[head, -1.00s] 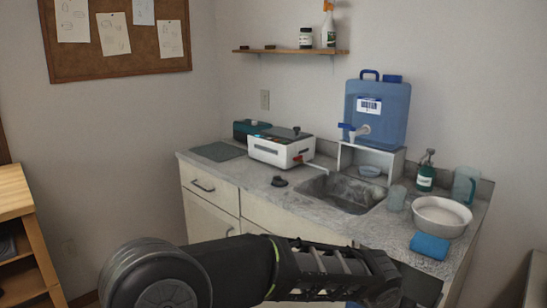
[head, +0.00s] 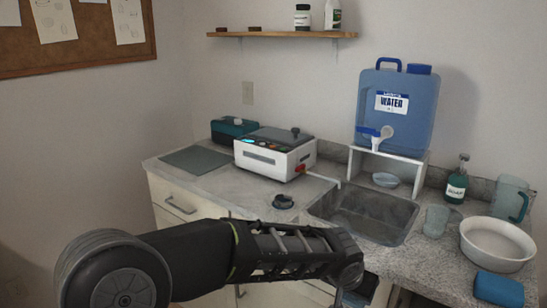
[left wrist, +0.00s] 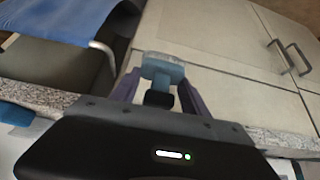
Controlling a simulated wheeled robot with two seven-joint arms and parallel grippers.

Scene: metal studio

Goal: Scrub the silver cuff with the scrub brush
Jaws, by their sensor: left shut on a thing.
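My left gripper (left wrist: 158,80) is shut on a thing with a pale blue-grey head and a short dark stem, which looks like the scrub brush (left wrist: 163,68). The head sticks out past the purple fingers, in front of the cream cabinet doors. In the head view my left arm reaches across the front of the counter, and its gripper is mostly cut off at the bottom edge. I cannot make out the silver cuff in either view. My right gripper is not in view.
The counter (head: 245,190) holds a white machine (head: 275,152), a sink (head: 365,213), a blue water container (head: 397,108) on a stand, a green bottle (head: 457,185), a pitcher (head: 508,200), a white bowl (head: 497,245) and a blue sponge (head: 498,289). A blue seat (left wrist: 60,22) stands before the cabinets.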

